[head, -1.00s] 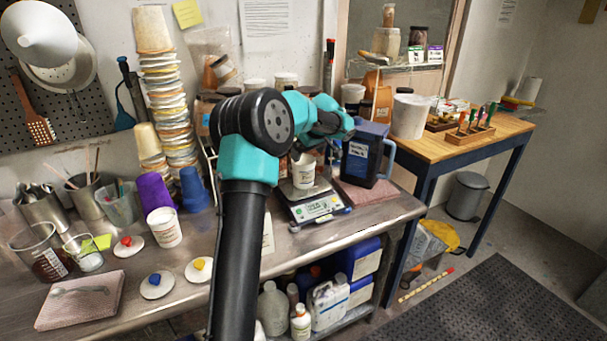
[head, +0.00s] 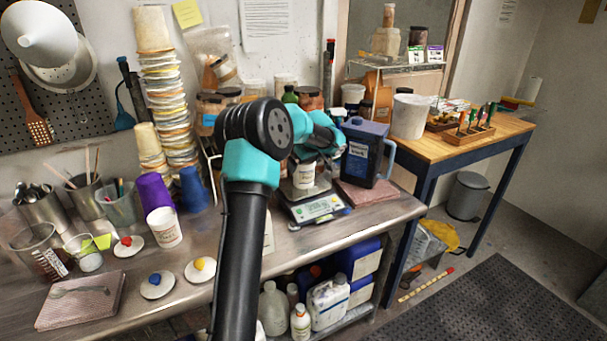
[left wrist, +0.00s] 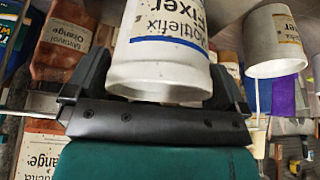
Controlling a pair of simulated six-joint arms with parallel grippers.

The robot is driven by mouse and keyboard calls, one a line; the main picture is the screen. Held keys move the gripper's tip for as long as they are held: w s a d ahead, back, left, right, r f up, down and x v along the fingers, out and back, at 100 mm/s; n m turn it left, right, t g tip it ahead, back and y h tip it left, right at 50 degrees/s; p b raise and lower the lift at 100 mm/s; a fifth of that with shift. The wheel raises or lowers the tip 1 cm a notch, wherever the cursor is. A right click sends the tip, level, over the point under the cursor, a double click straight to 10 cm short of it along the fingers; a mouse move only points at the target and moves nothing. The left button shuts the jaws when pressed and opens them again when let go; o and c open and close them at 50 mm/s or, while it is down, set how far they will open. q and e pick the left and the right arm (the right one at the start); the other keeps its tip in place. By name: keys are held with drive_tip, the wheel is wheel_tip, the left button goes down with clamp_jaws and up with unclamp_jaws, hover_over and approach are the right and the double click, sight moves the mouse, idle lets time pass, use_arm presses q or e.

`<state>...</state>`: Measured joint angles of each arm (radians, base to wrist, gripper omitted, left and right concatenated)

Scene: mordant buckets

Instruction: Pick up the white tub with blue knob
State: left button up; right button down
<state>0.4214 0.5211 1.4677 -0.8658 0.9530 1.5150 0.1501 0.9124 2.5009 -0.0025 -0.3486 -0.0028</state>
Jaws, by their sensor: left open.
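A white tub (head: 303,175) with a printed label stands on the digital scale (head: 318,207) on the steel bench. No blue knob shows on it. In the left wrist view the tub (left wrist: 165,50) appears upside down, between the two dark fingers of my left gripper (left wrist: 158,88). The fingers are apart; I cannot tell whether they touch it. In the head view my left gripper (head: 316,156) is at the tub's upper part, partly covering it. A flat white lid with a blue knob (head: 156,284) lies at the bench front. My right gripper is out of view.
A dark blue jug (head: 363,153) stands close to the right of the scale. Jars crowd the back. Lids with red (head: 127,243) and yellow (head: 200,268) knobs and another white tub (head: 164,228) are to the left. A folded cloth (head: 80,300) lies at the front left.

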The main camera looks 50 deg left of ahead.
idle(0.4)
use_arm(q)
drive_tip(key=c, duration=0.8)
drive_tip(key=shift+r, duration=0.15)
drive_tip(key=s+d+r, duration=0.4)
drive_tip(key=s+d, duration=0.6)
drive_tip(key=d, duration=0.2)
drive_tip(key=shift+s+r, duration=0.25)
drive_tip(key=shift+r, duration=0.15)
